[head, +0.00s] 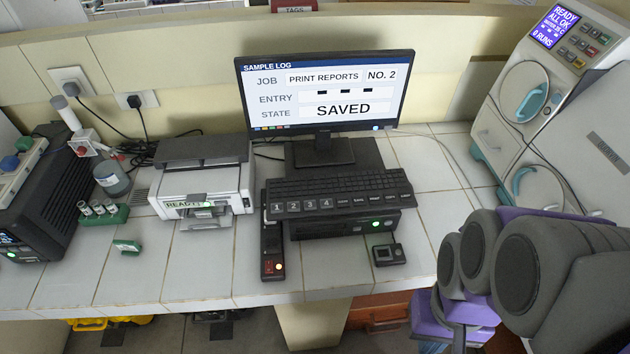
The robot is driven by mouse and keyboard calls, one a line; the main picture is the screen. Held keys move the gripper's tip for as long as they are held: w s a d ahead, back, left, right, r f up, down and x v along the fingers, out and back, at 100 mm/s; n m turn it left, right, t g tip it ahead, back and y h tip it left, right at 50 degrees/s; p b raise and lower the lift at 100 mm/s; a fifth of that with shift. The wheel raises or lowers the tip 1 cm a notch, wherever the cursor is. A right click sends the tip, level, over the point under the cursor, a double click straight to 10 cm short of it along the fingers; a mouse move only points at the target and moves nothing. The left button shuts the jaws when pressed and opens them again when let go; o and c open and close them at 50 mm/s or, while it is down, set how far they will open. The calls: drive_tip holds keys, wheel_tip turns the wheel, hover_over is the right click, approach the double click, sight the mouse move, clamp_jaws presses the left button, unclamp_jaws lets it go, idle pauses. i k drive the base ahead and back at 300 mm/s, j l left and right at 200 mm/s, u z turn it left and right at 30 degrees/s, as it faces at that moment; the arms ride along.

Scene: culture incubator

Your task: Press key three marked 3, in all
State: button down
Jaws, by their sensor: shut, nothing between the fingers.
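The key marked 3 (309,206) is a large dark key in the front row of the black keyboard (350,184). It sits between the keys marked 2 (293,207) and 4 (326,204), with key 1 (277,208) at the left end. The monitor (325,92) behind reads SAMPLE LOG, JOB PRINT REPORTS NO. 2, an ENTRY line of three dashes, and STATE SAVED. My grey and purple arm (510,265) is at the lower right, apart from the keyboard. My gripper's fingers do not show.
The keyboard rests over a black box with a green light (376,224). A power strip (272,250) with a lit lamp runs along its left. A small black device (388,254) lies in front. A printer (203,185) stands left, a white machine (560,110) right. Bare tiles lie in front.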

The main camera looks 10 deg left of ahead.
sight(308, 206)
drive_tip(key=i+l+u, duration=0.15)
drive_tip(key=u, duration=0.3)
drive_tip(key=i+l+u, duration=0.1)
drive_tip(key=u, duration=0.3)
drive_tip(key=l+u, duration=0.25)
drive_tip(key=u, duration=0.2)
drive_tip(key=i+l, duration=0.05)
